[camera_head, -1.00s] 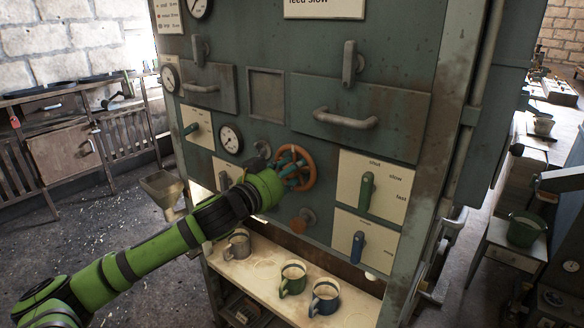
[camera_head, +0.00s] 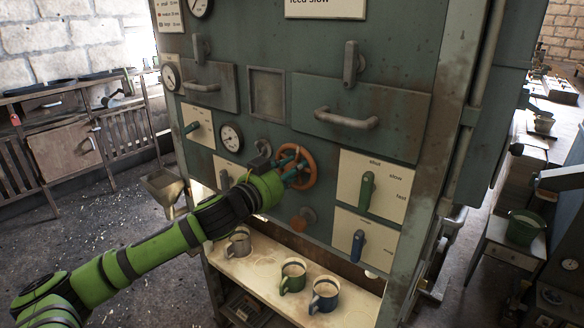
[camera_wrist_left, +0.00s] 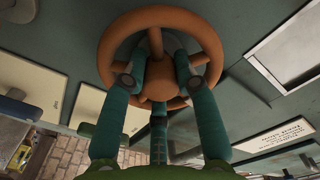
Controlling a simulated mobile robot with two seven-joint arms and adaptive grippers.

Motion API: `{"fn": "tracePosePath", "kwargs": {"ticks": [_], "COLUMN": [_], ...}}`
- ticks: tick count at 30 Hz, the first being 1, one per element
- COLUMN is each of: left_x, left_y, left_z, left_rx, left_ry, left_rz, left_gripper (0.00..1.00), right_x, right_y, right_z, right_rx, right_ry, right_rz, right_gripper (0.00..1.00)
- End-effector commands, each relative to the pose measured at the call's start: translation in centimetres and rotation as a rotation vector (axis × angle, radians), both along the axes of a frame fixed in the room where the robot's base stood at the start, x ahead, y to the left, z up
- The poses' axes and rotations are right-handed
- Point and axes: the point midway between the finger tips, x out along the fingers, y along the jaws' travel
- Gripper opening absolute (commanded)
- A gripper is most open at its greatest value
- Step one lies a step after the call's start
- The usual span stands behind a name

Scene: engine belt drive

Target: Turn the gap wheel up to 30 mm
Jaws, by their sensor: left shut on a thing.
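The gap wheel is an orange handwheel (camera_head: 309,164) on the front of the grey-green machine panel. It also shows close up in the left wrist view (camera_wrist_left: 160,18), with its spokes and hub facing me. My left gripper (camera_head: 292,172) reaches the wheel from the left. Its teal fingers (camera_wrist_left: 158,85) are shut on the wheel at the hub and spokes. Part of the wheel's left side is hidden behind the gripper in the head view. No reading for the gap can be made out. My right gripper is not in view.
A round gauge (camera_head: 230,137) sits left of the wheel. A green lever (camera_head: 367,190) and a blue lever (camera_head: 357,245) are to the right. An orange knob (camera_head: 302,219) is just below. Mugs (camera_head: 292,276) stand on the shelf underneath.

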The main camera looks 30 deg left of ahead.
Motion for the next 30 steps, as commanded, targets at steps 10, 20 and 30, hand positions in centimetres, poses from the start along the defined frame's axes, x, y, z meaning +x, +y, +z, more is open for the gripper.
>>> {"fn": "tracePosePath", "kwargs": {"ticks": [10,20,30], "left_x": [0.0,0.0,0.0], "left_y": [0.0,0.0,0.0], "left_z": [0.3,0.3,0.3], "left_rx": [0.330,0.644,0.966], "left_ry": [-0.028,-0.053,-0.079], "left_rz": [0.000,0.000,0.000], "left_gripper": [0.00,0.00,0.00], "right_x": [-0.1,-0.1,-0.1], "right_y": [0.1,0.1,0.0], "right_z": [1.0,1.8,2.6], "right_rx": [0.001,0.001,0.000], "right_ry": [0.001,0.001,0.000], "right_rz": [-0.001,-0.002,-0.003], "right_gripper": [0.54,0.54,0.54]}}
